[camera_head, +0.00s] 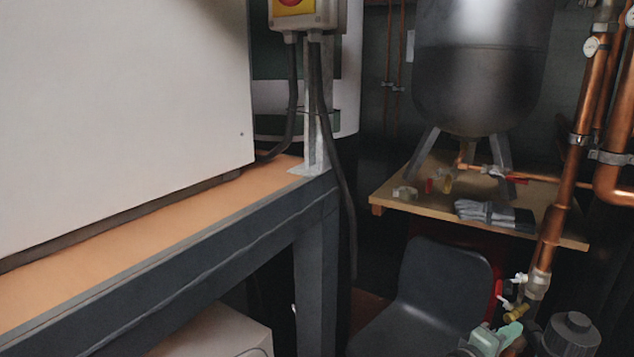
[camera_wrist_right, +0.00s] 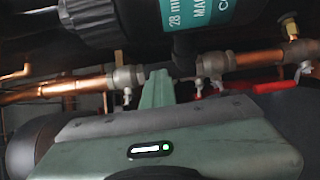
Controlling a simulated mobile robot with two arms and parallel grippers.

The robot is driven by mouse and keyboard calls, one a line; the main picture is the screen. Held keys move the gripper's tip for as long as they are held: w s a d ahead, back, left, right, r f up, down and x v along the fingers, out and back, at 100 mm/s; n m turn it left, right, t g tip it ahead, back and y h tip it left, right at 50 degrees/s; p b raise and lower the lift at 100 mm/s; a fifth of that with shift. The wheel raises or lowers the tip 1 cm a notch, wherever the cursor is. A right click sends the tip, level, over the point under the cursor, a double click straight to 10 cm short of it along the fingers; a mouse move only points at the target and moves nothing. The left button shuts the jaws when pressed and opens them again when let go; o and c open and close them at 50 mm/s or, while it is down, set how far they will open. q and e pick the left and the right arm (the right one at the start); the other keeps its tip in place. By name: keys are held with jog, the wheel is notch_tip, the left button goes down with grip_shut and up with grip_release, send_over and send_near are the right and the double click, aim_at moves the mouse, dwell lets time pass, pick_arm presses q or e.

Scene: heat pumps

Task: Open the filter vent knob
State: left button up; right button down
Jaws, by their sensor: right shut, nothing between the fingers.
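A dark cylinder (camera_head: 572,338) with a small round cap on top (camera_head: 575,319) stands at the bottom right of the head view; it looks like the filter. In the wrist view a black filter body (camera_wrist_right: 130,22) with a teal label (camera_wrist_right: 205,12) fills the top. I cannot make out the vent knob for certain. My right gripper (camera_head: 514,329), pale green, is just left of the dark cylinder, apparently apart from it. In the wrist view its fingers (camera_wrist_right: 158,76) are shut and empty, below the filter body. My left gripper is not in view.
Copper pipes (camera_head: 566,190) run down the right side. Valves (camera_wrist_right: 125,78) and a red lever (camera_wrist_right: 275,86) sit near my fingers. A dark chair (camera_head: 430,290) stands left of my gripper. A wooden shelf (camera_head: 400,205) carries gloves (camera_head: 485,213) and a tank (camera_head: 480,90).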

jog(key=shift+w+r, duration=0.1)
jog(key=shift+r, duration=0.65)
jog(key=shift+a+r, duration=0.15)
jog(key=shift+r, duration=0.05)
jog(key=shift+s+r+p, duration=0.15)
jog(key=shift+s+p, duration=0.05)
jog(key=shift+p, duration=0.2)
jog(key=v, duration=0.5)
jog(key=shift+s+a, duration=0.2)
jog(key=shift+s, duration=0.15)
